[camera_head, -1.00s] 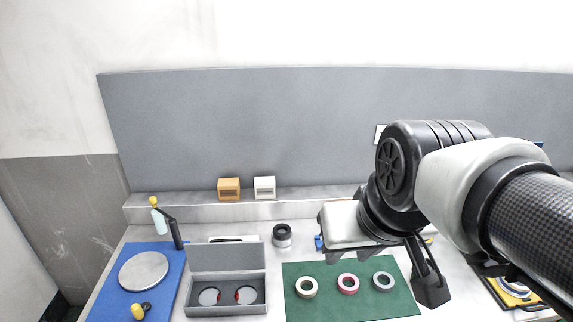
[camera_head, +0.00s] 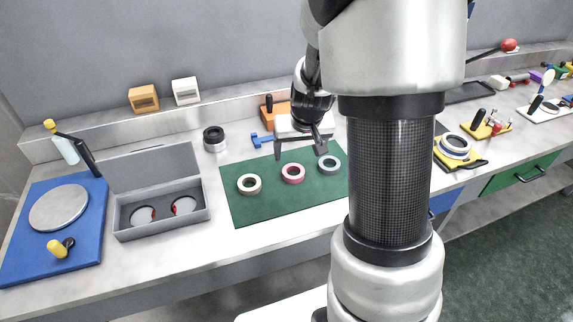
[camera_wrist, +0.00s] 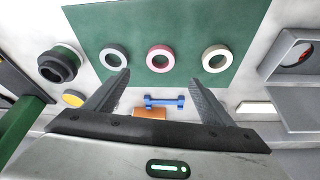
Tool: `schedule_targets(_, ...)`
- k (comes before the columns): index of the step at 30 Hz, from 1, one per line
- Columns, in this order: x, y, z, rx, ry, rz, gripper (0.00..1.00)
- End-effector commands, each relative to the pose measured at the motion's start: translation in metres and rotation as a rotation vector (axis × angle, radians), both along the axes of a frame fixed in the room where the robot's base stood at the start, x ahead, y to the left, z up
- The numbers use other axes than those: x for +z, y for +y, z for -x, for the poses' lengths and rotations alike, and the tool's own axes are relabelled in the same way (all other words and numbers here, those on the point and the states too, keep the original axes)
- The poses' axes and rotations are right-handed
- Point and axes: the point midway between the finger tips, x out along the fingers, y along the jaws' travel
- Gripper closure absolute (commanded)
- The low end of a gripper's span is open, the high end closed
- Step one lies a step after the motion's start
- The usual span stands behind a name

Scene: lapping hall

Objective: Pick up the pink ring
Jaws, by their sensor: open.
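The pink ring (camera_head: 293,173) lies flat on the green mat (camera_head: 260,208), between a cream ring (camera_head: 249,184) and a grey-blue ring (camera_head: 329,164). In the wrist view the pink ring (camera_wrist: 159,58) is at top centre, ahead of the fingertips and between their lines. My gripper (camera_head: 299,152) is open and empty, above the back part of the mat, behind the pink ring. In the wrist view its two fingers (camera_wrist: 160,80) are spread wide, apart from all three rings.
A grey open box (camera_head: 160,226) with two round pieces and a blue mat (camera_head: 90,240) stand left. A black-and-silver cylinder (camera_head: 215,140), a blue piece (camera_wrist: 164,101) and an orange block (camera_head: 275,112) are behind the mat. The mat's front is clear.

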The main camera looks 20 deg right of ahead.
Motion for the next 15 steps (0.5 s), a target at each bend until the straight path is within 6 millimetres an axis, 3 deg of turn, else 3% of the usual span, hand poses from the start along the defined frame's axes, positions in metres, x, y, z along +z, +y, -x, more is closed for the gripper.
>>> schedule_targets(1,-0.015,-0.001,-0.004,0.0,0.004,0.0,0.24)
schedule_targets(6,-0.047,-0.003,-0.017,-0.001,0.003,-0.001,0.24)
schedule_targets(15,-0.071,-0.005,-0.029,0.0,0.001,-0.001,0.24)
